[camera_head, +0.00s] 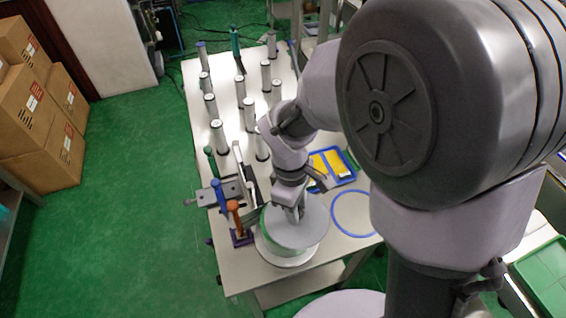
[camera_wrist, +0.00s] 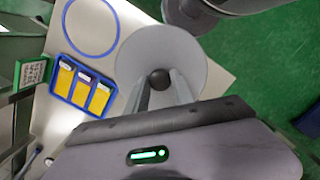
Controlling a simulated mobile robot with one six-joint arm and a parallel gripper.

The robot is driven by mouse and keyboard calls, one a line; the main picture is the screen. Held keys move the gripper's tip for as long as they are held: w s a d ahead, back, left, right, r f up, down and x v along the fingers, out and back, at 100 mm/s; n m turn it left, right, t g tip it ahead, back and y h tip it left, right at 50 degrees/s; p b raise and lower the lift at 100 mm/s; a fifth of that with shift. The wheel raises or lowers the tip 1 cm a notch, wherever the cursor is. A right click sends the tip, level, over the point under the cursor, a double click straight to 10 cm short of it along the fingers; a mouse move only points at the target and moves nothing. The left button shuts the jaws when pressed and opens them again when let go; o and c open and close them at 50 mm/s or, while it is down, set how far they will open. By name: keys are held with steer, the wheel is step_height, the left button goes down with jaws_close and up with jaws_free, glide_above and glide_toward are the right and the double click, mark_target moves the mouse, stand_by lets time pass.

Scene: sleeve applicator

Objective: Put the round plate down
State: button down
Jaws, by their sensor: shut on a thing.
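The round plate (camera_head: 311,224) is a flat grey disc at the near end of the white table. In the wrist view the plate (camera_wrist: 200,62) has a dark round knob (camera_wrist: 159,79) at its middle. My gripper (camera_head: 297,213) points down at the plate's centre. In the wrist view my gripper's two fingers (camera_wrist: 160,84) are closed on the knob. Directly below the plate in the head view is a round, pale base (camera_head: 283,260) with a green side showing. I cannot tell whether the plate touches it. A blue ring (camera_head: 355,213) lies flat on the table, right of the plate; it also shows in the wrist view (camera_wrist: 90,54).
A blue tray (camera_head: 350,178) with yellow cards lies behind the blue ring. Several upright white-topped cylinders (camera_head: 219,136) stand along the table (camera_head: 234,279). Orange (camera_head: 235,217) and blue (camera_head: 218,192) handled tools stand left of the plate. The ring's inside is clear.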

steer(key=shift+w+a+f, duration=0.15)
steer(key=shift+w+a, duration=0.65)
steer(key=shift+a, duration=0.05)
steer(key=shift+w+a+f+b, duration=0.1)
steer(key=shift+a+f+b, duration=0.1)
steer(key=shift+f+b, duration=1.35)
steer(key=c, duration=1.1)
jaws_free()
steer(key=shift+f+p, duration=0.35)
steer(key=shift+p, duration=0.15)
step_height(320, 180, up, 12)
steer(key=a+f+p, duration=0.1)
steer(key=p, duration=0.4)
step_height(320, 180, up, 10)
steer(key=m+t+y, duration=0.2)
steer(key=m+t, duration=0.1)
steer(key=m, duration=0.5)
glide_above(304, 225)
steer(key=s+d+r+m+t, duration=0.1)
steer(key=s+m, duration=0.1)
steer(key=m, duration=0.1)
steer(key=s+d+r+m+t, duration=0.1)
steer(key=s+m, duration=0.1)
steer(key=s, duration=0.1)
steer(key=s+d+r+m+t+y, duration=0.1)
steer(key=s+r+m, duration=0.1)
steer(key=m, duration=0.1)
steer(key=shift+s+d+m, duration=0.1)
steer(key=shift+s+m, duration=0.05)
steer(key=shift+m, duration=0.15)
